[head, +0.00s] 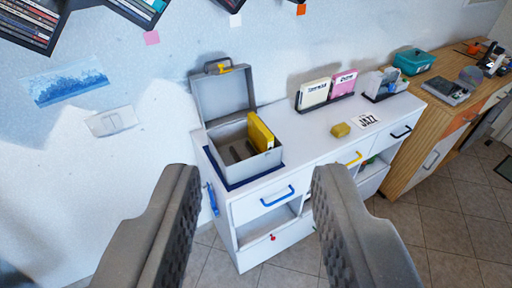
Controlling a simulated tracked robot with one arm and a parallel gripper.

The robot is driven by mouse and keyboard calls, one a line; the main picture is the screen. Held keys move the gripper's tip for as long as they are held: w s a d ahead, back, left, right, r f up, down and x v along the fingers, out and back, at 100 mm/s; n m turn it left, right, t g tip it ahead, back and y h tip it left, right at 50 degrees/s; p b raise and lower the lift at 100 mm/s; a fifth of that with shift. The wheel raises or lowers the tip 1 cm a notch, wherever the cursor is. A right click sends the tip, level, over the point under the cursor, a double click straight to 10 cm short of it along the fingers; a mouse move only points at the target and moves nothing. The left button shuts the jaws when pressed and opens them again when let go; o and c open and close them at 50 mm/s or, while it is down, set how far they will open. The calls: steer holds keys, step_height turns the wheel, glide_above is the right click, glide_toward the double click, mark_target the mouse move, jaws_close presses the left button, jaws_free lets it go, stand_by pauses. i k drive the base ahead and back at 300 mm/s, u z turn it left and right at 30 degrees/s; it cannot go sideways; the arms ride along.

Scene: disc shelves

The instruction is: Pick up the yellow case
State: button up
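The yellow case (260,132) stands on edge, slightly tilted, inside an open grey box (233,162) near the left end of the white cabinet. It is at the right side of the box, and its lower part is hidden by the box wall. The box lid (222,95) is raised at the back. My gripper (255,215) is open and empty. Its two fingers are wide apart in the foreground, and the box lies beyond and above the gap between them in the picture.
The white cabinet top (305,135) carries a small yellow block (341,130), a JAZZ card (367,121) and a rack with a cream case (314,93) and a pink case (344,84). A wooden cabinet (445,125) adjoins at right. Tiled floor (455,220) is clear in front.

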mark_target(261, 139)
steer(key=k, duration=1.15)
steer(key=z, duration=0.5)
steer(key=i, duration=2.3)
steer(key=u, duration=0.35)
